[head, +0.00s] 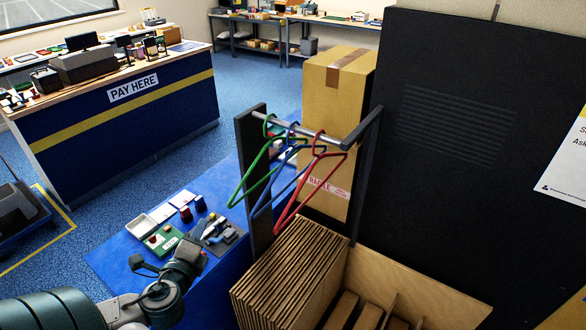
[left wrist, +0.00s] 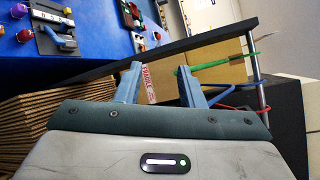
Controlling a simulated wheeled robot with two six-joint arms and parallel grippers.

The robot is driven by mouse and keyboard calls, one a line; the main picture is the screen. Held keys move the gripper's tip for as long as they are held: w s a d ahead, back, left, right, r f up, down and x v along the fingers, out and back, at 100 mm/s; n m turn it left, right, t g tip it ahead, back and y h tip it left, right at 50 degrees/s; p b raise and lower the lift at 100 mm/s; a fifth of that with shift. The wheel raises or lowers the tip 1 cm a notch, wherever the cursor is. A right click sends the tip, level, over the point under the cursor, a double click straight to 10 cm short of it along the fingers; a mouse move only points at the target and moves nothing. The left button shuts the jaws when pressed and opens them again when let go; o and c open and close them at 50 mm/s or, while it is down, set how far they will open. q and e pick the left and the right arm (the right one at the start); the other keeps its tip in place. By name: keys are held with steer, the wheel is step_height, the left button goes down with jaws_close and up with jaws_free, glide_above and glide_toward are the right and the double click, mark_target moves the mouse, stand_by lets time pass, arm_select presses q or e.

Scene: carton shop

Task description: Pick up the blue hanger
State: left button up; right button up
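The blue hanger (head: 292,172) hangs on a metal rail (head: 297,131), between a green hanger (head: 258,166) on the left and a red hanger (head: 312,181) on the right. My left gripper (head: 201,235) is lower left of the hangers in the head view, apart from them. In the left wrist view its two fingers (left wrist: 157,84) are spread with nothing held between them. There, part of the blue hanger (left wrist: 222,95) shows right of the fingers, with the green hanger (left wrist: 215,64) and red hanger (left wrist: 232,109) around it. My right gripper is not in view.
A blue table (head: 128,263) with small goods lies left of the rack's dark post (head: 251,165). A tall carton (head: 318,100) stands behind the hangers. Stacked cardboard (head: 290,275) lies below them. A large black panel (head: 450,150) closes off the right.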

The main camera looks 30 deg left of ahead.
mark_target(260, 199)
arm_select(q)
steer(key=w+d+r+m+t+h+b, duration=0.1)
steer(key=w+d+r+m+h, duration=0.1)
steer(key=w+m+h, duration=0.3)
steer(key=w+d+r+m+t+h+b, duration=0.2)
steer(key=w+d+m+h, duration=0.2)
steer(key=m, duration=0.8)
steer(key=shift+w+d+r+m+h+b, duration=0.3)
steer(key=shift+w+d+m+h, duration=0.1)
steer(key=shift+w+h, duration=0.4)
steer(key=shift+w+f, duration=0.1)
steer(key=shift+w, duration=0.1)
steer(key=shift+w+d+f, duration=0.25)
steer(key=shift+w, duration=0.4)
steer(key=shift+w+d+f, duration=0.2)
steer(key=shift+w+d, duration=0.05)
steer(key=shift+w, duration=0.4)
steer(key=shift+w+d, duration=0.2)
steer(key=shift+w, duration=0.85)
steer(key=shift+c, duration=0.4)
